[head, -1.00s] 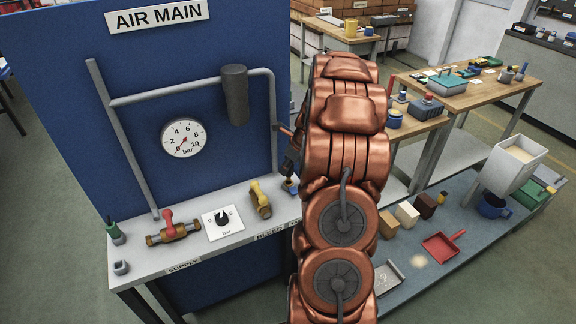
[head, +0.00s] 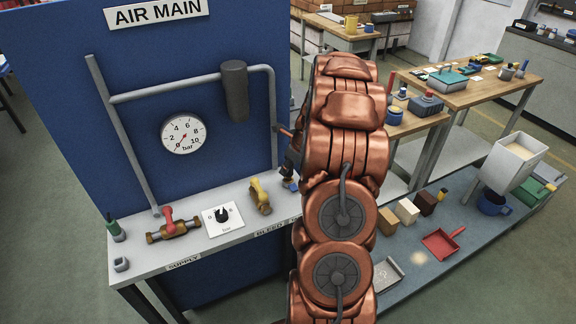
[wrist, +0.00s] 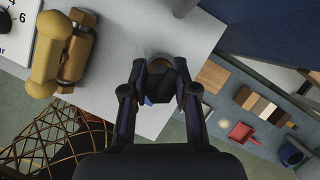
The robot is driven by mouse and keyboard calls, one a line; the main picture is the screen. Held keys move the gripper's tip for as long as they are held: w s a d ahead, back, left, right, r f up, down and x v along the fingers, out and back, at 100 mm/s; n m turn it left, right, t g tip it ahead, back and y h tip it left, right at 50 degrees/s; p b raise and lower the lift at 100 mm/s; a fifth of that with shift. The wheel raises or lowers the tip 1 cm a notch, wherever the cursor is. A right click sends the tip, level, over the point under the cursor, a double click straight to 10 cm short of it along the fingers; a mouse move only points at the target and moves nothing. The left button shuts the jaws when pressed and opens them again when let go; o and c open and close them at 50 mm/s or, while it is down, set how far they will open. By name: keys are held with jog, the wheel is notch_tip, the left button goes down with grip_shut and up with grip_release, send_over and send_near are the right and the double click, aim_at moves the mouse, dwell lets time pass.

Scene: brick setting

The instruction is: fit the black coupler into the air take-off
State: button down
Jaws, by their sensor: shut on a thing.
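My gripper (wrist: 164,92) is shut on the black coupler (wrist: 160,72), which shows between the two fingers in the wrist view. In the head view my gripper (head: 292,162) hangs over the right end of the bench, partly hidden by my arm. The air take-off (head: 289,185) appears as a small blue fitting there, just below the gripper and right of the yellow valve. In the wrist view the coupler and fingers mostly cover that spot. I cannot tell whether the coupler touches the take-off or is seated in it.
The yellow-handled valve (head: 260,197) stands close left of the gripper; it also shows in the wrist view (wrist: 62,55). A dial plate (head: 223,218) and red-handled valve (head: 172,228) are farther left. A grey pipe (head: 272,115) rises behind. A low shelf with blocks (head: 408,211) lies right.

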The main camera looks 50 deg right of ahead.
jog(key=shift+f, duration=0.95)
jog(key=c, duration=0.8)
grip_release()
jog(key=shift+o, duration=0.4)
jog(key=o, duration=0.3)
jog(key=shift+r+p, duration=0.7)
jog(key=shift+r, duration=2.3)
